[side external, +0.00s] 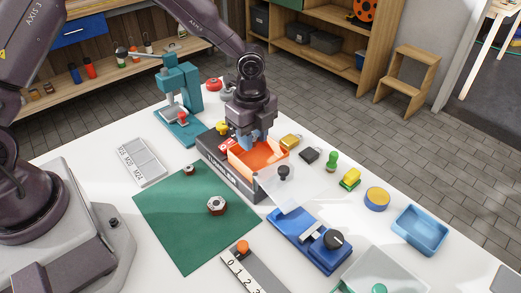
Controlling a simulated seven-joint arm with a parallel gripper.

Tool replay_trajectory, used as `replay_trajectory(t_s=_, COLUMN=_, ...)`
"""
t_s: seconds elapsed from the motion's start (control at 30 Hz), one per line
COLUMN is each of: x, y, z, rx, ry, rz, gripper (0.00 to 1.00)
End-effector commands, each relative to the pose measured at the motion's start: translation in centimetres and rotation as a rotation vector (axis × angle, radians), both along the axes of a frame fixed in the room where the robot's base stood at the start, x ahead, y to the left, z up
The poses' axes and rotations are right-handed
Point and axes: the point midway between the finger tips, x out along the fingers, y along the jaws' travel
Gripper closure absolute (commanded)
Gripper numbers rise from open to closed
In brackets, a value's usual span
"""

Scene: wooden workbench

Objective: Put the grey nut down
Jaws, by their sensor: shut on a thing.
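My gripper (257,138) points down at the back edge of the open orange bin (264,160), its blue fingertips close above or just inside it. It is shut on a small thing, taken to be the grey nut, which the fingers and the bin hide. Whether that thing touches the bin cannot be told. A nut-shaped piece with a pale top and brown sides (217,205) lies on the green mat (184,232). A smaller dark piece (188,170) stands near the mat's back edge.
A dark grey holder (228,178) surrounds the orange bin, with a clear plate (283,190) beside it. A teal press (180,95) stands behind left. A blue fixture (310,240), a blue tray (420,230) and several small items crowd the right. The mat's front is clear.

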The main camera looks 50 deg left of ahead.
Motion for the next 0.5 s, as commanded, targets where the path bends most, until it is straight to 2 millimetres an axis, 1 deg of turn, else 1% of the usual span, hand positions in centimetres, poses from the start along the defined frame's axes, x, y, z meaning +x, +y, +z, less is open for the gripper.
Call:
replay_trajectory(t_s=0.03, x=0.5, y=-0.1, z=-0.8, rx=-0.001, ry=0.002, rz=0.0, gripper=0.93)
replay_trajectory(t_s=0.1, x=1.1, y=-0.2, z=-1.4, rx=-0.001, ry=0.001, rz=0.0, gripper=0.93)
replay_trajectory(t_s=0.27, x=1.7, y=-0.3, z=-2.2, rx=0.0, ry=0.0, rz=0.0, gripper=0.93)
replay_trajectory(t_s=0.33, x=2.2, y=-0.3, z=-2.7, rx=0.0, ry=0.001, rz=0.001, gripper=0.93)
replay_trajectory(t_s=0.5, x=2.0, y=-0.3, z=-5.2, rx=0.0, ry=0.002, rz=0.0, gripper=0.93)
